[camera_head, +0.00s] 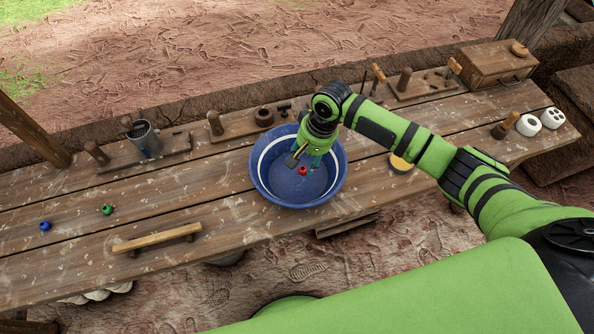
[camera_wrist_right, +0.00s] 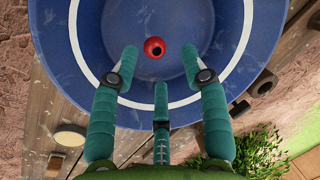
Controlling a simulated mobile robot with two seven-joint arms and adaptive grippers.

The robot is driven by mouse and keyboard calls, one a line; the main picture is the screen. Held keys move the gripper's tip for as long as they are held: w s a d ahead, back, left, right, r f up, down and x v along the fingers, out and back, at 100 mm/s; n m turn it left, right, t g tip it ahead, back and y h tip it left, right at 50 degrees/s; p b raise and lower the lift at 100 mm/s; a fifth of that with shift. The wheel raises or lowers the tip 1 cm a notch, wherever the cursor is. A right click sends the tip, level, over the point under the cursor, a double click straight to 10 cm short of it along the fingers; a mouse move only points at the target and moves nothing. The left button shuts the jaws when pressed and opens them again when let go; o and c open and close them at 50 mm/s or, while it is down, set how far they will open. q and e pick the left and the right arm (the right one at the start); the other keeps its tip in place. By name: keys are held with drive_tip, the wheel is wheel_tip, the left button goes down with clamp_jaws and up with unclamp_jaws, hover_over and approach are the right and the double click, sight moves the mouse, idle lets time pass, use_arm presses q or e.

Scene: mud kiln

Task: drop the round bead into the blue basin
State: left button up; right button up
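The blue basin (camera_head: 283,193) with a white ring inside stands on the wooden table; it also shows in the right wrist view (camera_wrist_right: 190,25). My right gripper (camera_head: 305,164) is over the basin, pointing down. Its three teal fingers (camera_wrist_right: 157,67) are spread open in the right wrist view, touching nothing. A round red bead (camera_head: 303,171) with a dark hole shows within the basin, just beyond the fingertips; it also shows in the right wrist view (camera_wrist_right: 154,47). I cannot tell whether it rests on the basin floor or is in the air. My left gripper is not in view.
A green bead (camera_head: 107,209) and a blue bead (camera_head: 44,225) lie on the left of the table. A wooden bar (camera_head: 157,239) stands near the front edge. A metal mug (camera_head: 144,138), wooden stands and a wooden box (camera_head: 497,65) line the back.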

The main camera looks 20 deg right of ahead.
drive_tip(key=shift+r, duration=0.1)
drive_tip(key=v, duration=1.1)
drive_tip(key=shift+d+r, duration=0.2)
drive_tip(key=shift+r, duration=0.15)
